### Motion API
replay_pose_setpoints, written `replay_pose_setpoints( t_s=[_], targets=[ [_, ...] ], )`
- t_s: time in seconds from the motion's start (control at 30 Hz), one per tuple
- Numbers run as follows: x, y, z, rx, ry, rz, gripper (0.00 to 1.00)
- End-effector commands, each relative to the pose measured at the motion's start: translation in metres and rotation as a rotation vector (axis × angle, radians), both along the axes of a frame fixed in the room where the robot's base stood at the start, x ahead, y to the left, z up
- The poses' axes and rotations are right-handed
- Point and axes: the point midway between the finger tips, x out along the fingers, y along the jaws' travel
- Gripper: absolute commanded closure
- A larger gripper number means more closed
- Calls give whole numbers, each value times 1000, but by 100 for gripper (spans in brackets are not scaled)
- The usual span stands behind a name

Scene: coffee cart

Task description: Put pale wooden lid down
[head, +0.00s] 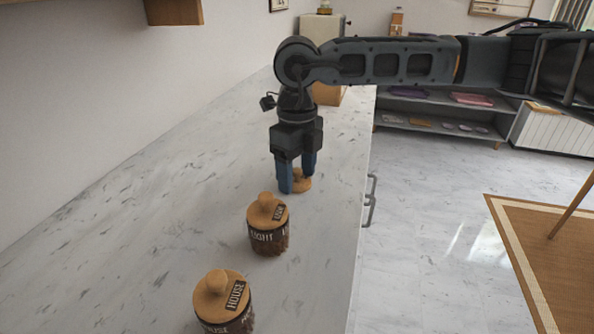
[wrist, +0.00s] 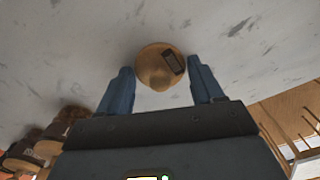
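The pale wooden lid (head: 301,184) is round with a knob and lies on the marble counter (head: 170,240), partly hidden behind my gripper in the head view. In the wrist view the lid (wrist: 150,58) shows its dark label and lies just beyond and between the fingertips. My gripper (head: 298,183) points down over the lid. In the wrist view its blue fingers (wrist: 160,78) are spread, with a gap on each side of the lid's knob, and hold nothing.
Two jars with lids, one labelled HOUSE (head: 222,305) and one farther back (head: 268,228), stand in front of my gripper on the counter. The counter's right edge with a metal handle (head: 370,200) is close by. The counter to the left is clear.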

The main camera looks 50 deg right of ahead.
Motion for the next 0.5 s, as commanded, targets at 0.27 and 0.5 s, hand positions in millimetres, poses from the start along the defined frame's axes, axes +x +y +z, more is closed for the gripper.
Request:
replay_pose_setpoints(
  t_s=[0.27,0.5],
  targets=[
    [0,0,0,0,0,0,15],
    [0,0,4,0,0,0,15]
  ],
)
